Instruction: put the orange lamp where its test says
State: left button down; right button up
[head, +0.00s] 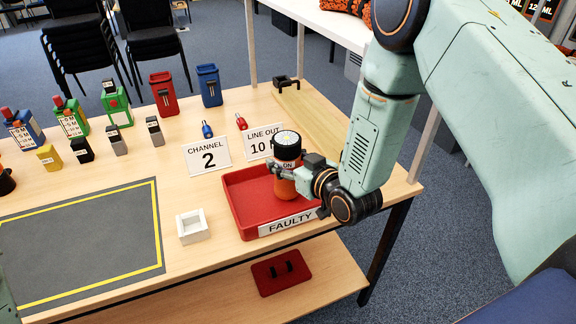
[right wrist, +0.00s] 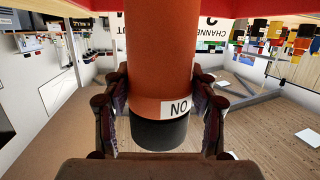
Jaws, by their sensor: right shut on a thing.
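The orange lamp (head: 286,188) has a black collar, a pale round top and an ON label. It stands upright within the outline of the red tray (head: 239,196), whose front label reads FAULTY. I cannot tell whether its base touches the tray floor. My right gripper (head: 284,170) is shut on the lamp's upper body, reaching in from the right. In the right wrist view the lamp (right wrist: 160,60) appears upside down between both fingers, with the ON label facing the camera. I cannot tell whether the lamp is lit. My left gripper is not in view.
Signs reading CHANNEL 2 (head: 208,156) and LINE OUT 10 (head: 262,142) stand behind the tray. A small white open box (head: 192,226) is left of it, beside a yellow-bordered grey mat (head: 90,240). Several coloured devices line the back left. A red plate (head: 282,272) lies on the lower shelf.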

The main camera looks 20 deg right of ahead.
jog(key=shift+f, duration=0.65)
jog(key=shift+w+a, duration=0.15)
jog(key=shift+w, duration=0.05)
jog(key=shift+s, duration=0.15)
jog(key=o, duration=1)
jog(key=shift+f, duration=0.15)
jog(key=shift+c, duration=0.2)
jog(key=o, duration=0.4)
jog(key=shift+o, duration=0.2)
